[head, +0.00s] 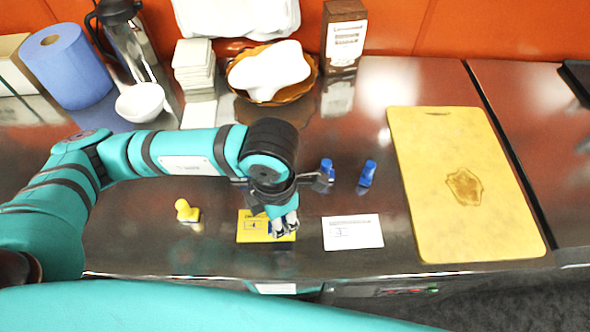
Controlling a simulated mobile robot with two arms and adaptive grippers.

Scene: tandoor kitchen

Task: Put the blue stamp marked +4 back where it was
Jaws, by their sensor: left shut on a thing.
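Two blue stamps stand on the steel counter, a left one (327,169) close beside my gripper's side bracket and a right one (367,173) to its right. I cannot read a +4 on either. My left gripper (284,226) points down over the right part of a yellow card (252,228) with a dark printed mark. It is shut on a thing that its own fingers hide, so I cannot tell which. A yellow stamp (185,210) stands left of the card. My right gripper is not in view.
A white printed card (353,232) lies right of the yellow one. A large cutting board (465,200) covers the right side. A white bowl (141,103), a blue paper roll (66,68) and a brown box (343,38) stand at the back. Bare counter lies left of the yellow stamp.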

